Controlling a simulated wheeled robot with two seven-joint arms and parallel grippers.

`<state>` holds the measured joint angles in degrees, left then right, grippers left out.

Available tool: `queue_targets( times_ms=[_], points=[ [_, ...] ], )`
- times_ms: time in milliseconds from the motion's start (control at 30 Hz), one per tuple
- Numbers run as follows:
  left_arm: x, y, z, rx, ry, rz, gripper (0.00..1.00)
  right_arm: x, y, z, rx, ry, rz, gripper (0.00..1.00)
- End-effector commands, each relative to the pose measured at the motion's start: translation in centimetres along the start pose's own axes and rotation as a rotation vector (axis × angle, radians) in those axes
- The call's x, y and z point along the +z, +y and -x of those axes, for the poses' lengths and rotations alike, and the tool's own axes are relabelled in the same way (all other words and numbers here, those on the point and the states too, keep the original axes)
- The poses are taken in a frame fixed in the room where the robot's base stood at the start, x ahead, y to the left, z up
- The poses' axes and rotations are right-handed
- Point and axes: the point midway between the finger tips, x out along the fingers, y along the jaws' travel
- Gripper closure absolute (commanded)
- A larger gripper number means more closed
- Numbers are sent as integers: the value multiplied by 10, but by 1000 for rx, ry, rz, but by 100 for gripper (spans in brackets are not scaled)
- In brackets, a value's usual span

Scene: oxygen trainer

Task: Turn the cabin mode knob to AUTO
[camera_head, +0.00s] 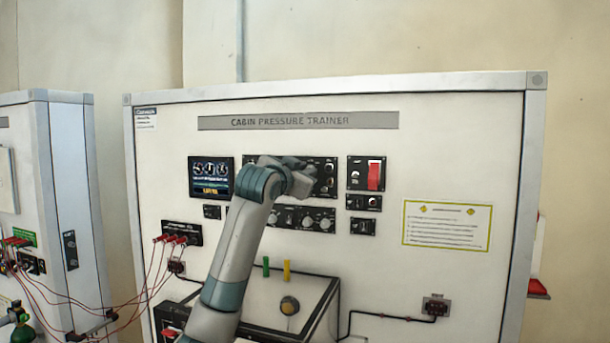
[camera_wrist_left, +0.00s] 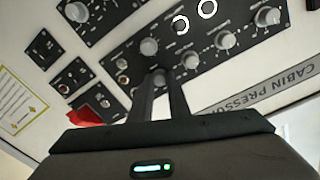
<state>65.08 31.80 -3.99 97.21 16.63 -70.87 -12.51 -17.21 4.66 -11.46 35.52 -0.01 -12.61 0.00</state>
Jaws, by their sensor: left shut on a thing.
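The trainer (camera_head: 465,130) stands upright, with a black knob panel (camera_head: 328,165) partly hidden behind my left arm. My left gripper (camera_head: 303,180) is at this panel, its fingers mostly hidden by its own wrist in the head view. In the left wrist view its two fingers (camera_wrist_left: 159,80) are shut around a small grey knob (camera_wrist_left: 158,75) on the panel. Other grey knobs (camera_wrist_left: 149,46) sit close beside it. The labels are too small to read, so I cannot tell which knob is the cabin mode knob or where it points. My right gripper is not in view.
A red-covered switch (camera_head: 374,175) is right of the panel, a display (camera_head: 210,177) left of it. A second knob row (camera_head: 320,219) lies below. Red cables (camera_head: 150,275) hang at left; a box with green and yellow levers (camera_head: 286,268) projects below.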

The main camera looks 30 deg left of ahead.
Motion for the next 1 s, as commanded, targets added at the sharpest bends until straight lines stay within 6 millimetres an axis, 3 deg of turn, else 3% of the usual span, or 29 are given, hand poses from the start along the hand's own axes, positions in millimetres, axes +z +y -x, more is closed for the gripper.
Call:
queue_targets(
  times_ms=[600,1000],
  points=[
    [2,2,0,-10,19,527,100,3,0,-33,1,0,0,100],
    [1,0,0,-15,24,707,100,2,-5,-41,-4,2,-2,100]
  ],
)
